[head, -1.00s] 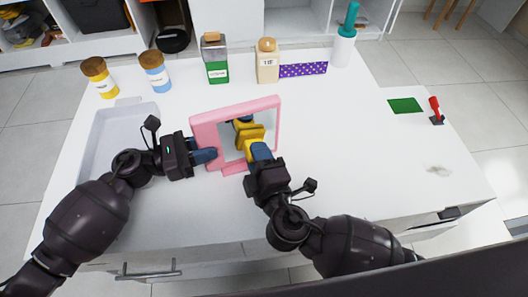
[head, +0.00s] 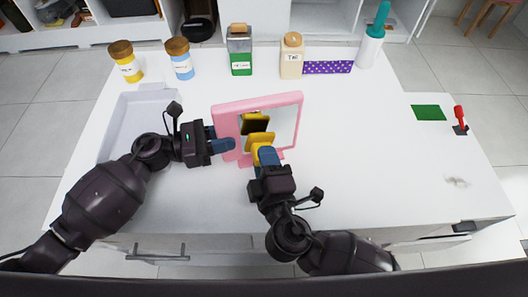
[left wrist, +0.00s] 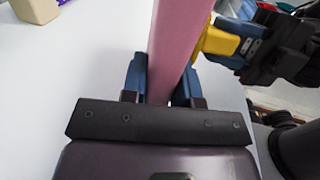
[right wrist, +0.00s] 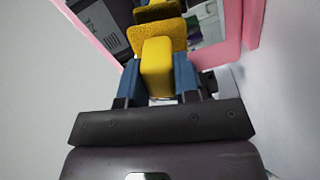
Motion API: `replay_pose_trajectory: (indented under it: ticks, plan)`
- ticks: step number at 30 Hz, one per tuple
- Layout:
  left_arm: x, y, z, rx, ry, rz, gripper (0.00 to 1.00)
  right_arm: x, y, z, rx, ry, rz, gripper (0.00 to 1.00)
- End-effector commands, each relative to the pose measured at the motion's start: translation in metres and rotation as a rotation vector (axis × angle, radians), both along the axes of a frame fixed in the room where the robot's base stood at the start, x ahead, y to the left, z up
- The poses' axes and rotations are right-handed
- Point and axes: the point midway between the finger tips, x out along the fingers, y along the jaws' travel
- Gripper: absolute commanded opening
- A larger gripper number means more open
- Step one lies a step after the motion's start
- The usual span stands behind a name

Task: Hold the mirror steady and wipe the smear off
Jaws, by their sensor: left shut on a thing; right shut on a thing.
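The pink-framed mirror (head: 285,124) stands tilted on the white tabletop in the head view. My left gripper (head: 222,146) is shut on its left frame edge, and in the left wrist view the pink frame (left wrist: 178,45) sits between both fingers. My right gripper (head: 265,157) is shut on the yellow handle of a wiping sponge (head: 261,138) in front of the glass. The right wrist view shows the handle (right wrist: 157,68) between the fingers and the pad (right wrist: 160,36) facing the glass. The pad's reflection appears slightly apart from it. I cannot make out a smear on the glass.
A grey tray (head: 125,120) lies left of the mirror. Yellow (head: 126,62) and blue (head: 180,60) jars, a green bottle (head: 240,55) and a beige bottle (head: 291,58) stand behind. A purple dotted strip (head: 328,67) lies right of them. The tabletop's right side is mostly clear.

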Motion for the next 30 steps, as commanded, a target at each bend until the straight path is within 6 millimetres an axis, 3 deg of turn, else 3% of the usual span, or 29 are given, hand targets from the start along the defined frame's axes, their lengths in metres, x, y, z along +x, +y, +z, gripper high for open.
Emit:
replay_pose_trajectory:
  ticks: [15,30]
  plan:
    - [0.000,0.000,0.000,0.001,0.000,0.001,0.09,-0.039,-0.009,0.000,0.000,0.001,-0.001,0.10]
    - [0.000,0.000,0.000,0.001,0.000,0.001,0.09,-0.045,-0.010,0.000,-0.001,0.000,-0.001,0.10]
